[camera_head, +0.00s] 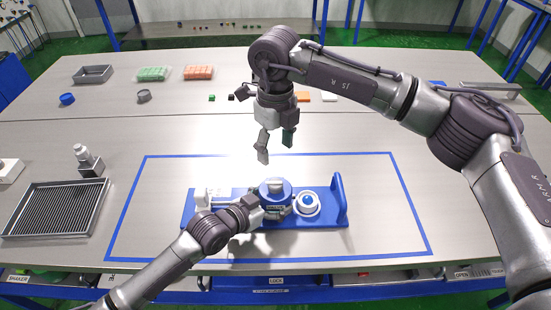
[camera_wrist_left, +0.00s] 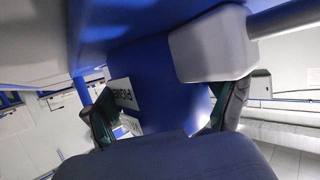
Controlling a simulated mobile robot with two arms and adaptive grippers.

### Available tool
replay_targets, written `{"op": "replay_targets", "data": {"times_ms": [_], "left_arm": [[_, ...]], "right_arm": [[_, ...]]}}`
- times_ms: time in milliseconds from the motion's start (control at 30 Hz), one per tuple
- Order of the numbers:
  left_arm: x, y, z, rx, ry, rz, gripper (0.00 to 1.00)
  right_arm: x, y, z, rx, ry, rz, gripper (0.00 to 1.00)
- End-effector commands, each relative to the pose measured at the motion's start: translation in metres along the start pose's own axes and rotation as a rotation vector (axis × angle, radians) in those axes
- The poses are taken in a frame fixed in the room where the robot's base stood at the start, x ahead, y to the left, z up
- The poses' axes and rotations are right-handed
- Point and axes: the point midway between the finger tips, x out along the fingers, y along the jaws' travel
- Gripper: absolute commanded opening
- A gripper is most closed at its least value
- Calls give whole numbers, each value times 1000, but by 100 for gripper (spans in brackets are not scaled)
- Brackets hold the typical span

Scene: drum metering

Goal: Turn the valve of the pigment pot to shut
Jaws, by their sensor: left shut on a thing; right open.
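The blue pigment pot (camera_head: 272,186) stands on a blue stand (camera_head: 325,221) inside the blue-taped rectangle. It has a grey piece on top. In the left wrist view the pot (camera_wrist_left: 165,85) shows a white label, partly readable as "PIGMENT". My left gripper (camera_head: 275,212) is low at the pot's front. Its dark fingers (camera_wrist_left: 165,110) lie on either side of the blue body and are shut on it. A pale grey block (camera_wrist_left: 215,48) shows above; I cannot tell whether it is the valve. The valve's position is unclear. My right gripper (camera_head: 276,145) is open and empty above and behind the pot.
A white round cup with a blue centre (camera_head: 308,203) sits right of the pot, beside the stand's upright end (camera_head: 339,195). A ribbed tray (camera_head: 55,209) and a small grey bottle (camera_head: 84,155) are at left. The taped area's right side is clear.

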Motion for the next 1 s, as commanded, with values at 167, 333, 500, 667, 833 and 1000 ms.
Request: {"op": "replay_targets", "data": {"times_ms": [167,333,500,667,833,1000], "left_arm": [[0,0,1,-1,-2,1,17],[0,0,1,-1,-2,1,17],[0,0,1,-1,-2,1,94],[0,0,1,-1,-2,1,100],[0,0,0,0,-1,0,100],[-10,0,1,0,-1,0,100]], "right_arm": [[-6,0,0,0,-1,0,63],[-6,0,0,0,-1,0,63],[-6,0,0,0,0,0,63],[-6,0,0,0,0,0,63],[-6,0,0,0,0,0,63],[-6,0,0,0,0,0,63]]}}
